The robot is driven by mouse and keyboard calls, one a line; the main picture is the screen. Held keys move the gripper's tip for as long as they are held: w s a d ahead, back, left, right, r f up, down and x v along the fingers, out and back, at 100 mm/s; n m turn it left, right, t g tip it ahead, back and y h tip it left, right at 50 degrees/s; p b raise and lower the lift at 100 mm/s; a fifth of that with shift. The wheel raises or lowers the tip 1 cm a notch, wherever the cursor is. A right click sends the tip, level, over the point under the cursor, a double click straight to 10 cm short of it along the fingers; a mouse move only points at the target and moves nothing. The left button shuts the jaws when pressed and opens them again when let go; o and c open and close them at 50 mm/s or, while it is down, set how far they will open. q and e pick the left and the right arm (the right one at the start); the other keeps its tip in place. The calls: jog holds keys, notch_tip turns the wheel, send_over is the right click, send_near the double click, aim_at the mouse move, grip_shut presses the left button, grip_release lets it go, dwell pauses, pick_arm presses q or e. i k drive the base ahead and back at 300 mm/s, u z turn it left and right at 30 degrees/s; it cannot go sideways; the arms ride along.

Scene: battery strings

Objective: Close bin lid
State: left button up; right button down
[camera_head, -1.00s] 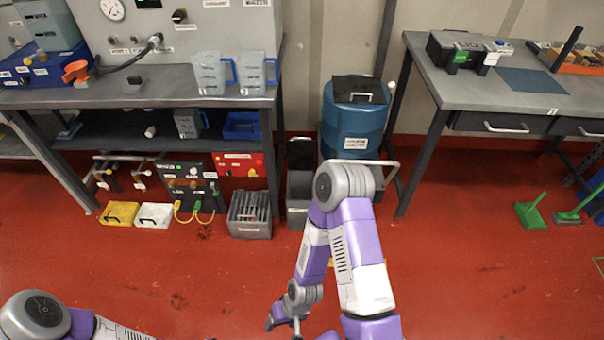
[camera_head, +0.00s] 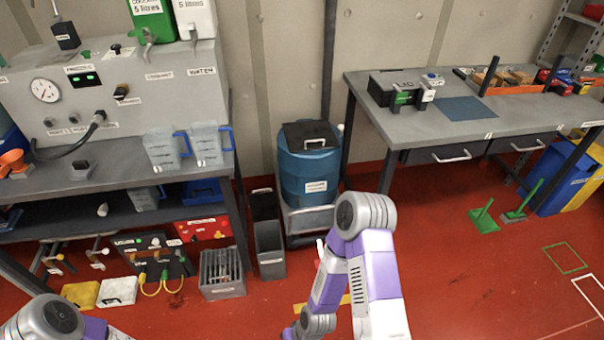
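A tall grey bin (camera_head: 269,250) stands on the floor left of the blue drum. A dark panel (camera_head: 264,204) stands upright at its back edge, looking like its raised lid, and the bin's top is open. The blue drum (camera_head: 308,172) has a black square cover with a handle (camera_head: 311,134) lying on its top. My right arm comes up from the bottom, in front of the drum's stand, and bends down to the lower edge. My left arm shows only at the bottom left corner. Both grippers are below the picture.
A grey slotted box (camera_head: 222,273) stands left of the bin, under the left workbench (camera_head: 120,181). The right workbench (camera_head: 440,128) holds a black case (camera_head: 396,89). Red floor (camera_head: 460,270) is open at the right, with green-handled brushes (camera_head: 484,219) farther back.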

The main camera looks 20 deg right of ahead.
aim_at(263, 206)
jog(key=z, duration=0.65)
jog(key=i, duration=1.1)
jog(key=u, duration=0.45)
jog(key=i, duration=0.75)
jog(key=u, duration=0.6)
